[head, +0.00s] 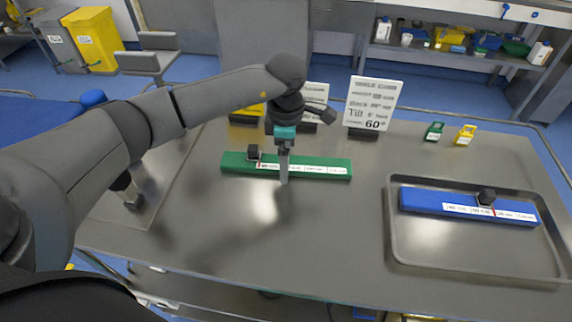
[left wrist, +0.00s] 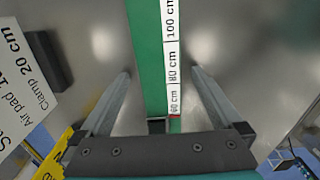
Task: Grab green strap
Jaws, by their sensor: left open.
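The green strap (head: 330,172) is a long flat green bar with a white scale label, lying crosswise on the metal table. A small black block (head: 254,153) sits on it left of its middle. My left gripper (head: 284,180) is over the strap's middle, pointing down. In the left wrist view its two fingers (left wrist: 158,72) are apart, with the green strap (left wrist: 146,60) running between them. Nothing is held. I cannot tell how far the fingertips are above the table.
A tray (head: 400,250) on the right holds a blue bar (head: 420,199) with a black block. Signs, including a white Tilt sign (head: 372,103), stand behind the strap. Green (head: 434,131) and yellow (head: 466,135) clips lie at back right. The table front is clear.

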